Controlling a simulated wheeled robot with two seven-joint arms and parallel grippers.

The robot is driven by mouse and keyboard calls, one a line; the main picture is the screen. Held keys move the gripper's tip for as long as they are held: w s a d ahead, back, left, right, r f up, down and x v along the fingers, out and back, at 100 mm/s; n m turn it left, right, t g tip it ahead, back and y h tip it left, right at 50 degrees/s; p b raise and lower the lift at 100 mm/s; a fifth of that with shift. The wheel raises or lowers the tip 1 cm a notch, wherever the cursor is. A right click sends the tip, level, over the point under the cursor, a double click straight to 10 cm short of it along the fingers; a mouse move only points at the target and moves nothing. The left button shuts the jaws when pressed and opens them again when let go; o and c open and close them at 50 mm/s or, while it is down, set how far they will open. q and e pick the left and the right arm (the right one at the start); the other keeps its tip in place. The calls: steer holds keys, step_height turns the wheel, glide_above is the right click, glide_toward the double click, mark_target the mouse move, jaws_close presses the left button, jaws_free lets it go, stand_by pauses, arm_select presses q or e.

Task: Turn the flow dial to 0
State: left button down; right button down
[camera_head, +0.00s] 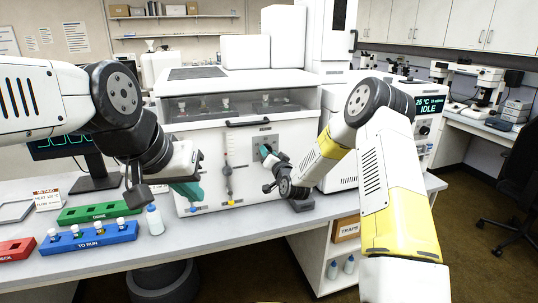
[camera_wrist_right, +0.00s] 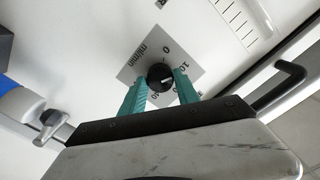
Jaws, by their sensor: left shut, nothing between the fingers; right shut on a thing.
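The flow dial (camera_wrist_right: 160,77) is a round black knob with a pale pointer mark, on a grey plate (camera_wrist_right: 137,70) printed with "ml/min", a 0 and other numbers. The plate is on the white front panel of the cabinet (camera_head: 195,150). My right gripper (camera_wrist_right: 160,88) is shut on the dial, one green finger on each side. In the head view this gripper (camera_head: 267,152) partly hides the dial. The pointer mark is small, and I cannot tell exactly which number it faces. My left gripper (camera_head: 190,190) is shut and empty, in front of the cabinet's left side.
A flow tube (camera_head: 228,165) is left of the dial. A black handle (camera_head: 248,123) sits above it. A small bottle (camera_head: 154,221), a blue rack (camera_head: 90,238) with vials and a green rack (camera_head: 95,212) stand at the left. The bench front below the dial is mostly clear.

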steer(key=n, duration=1)
steer(key=shift+f+n, duration=0.15)
steer(key=shift+n, duration=0.45)
steer(key=shift+d, duration=0.1)
steer(key=c, duration=0.9)
jaws_free()
steer(key=shift+s, duration=0.1)
steer(key=v, duration=0.7)
steer(key=shift+s, duration=0.3)
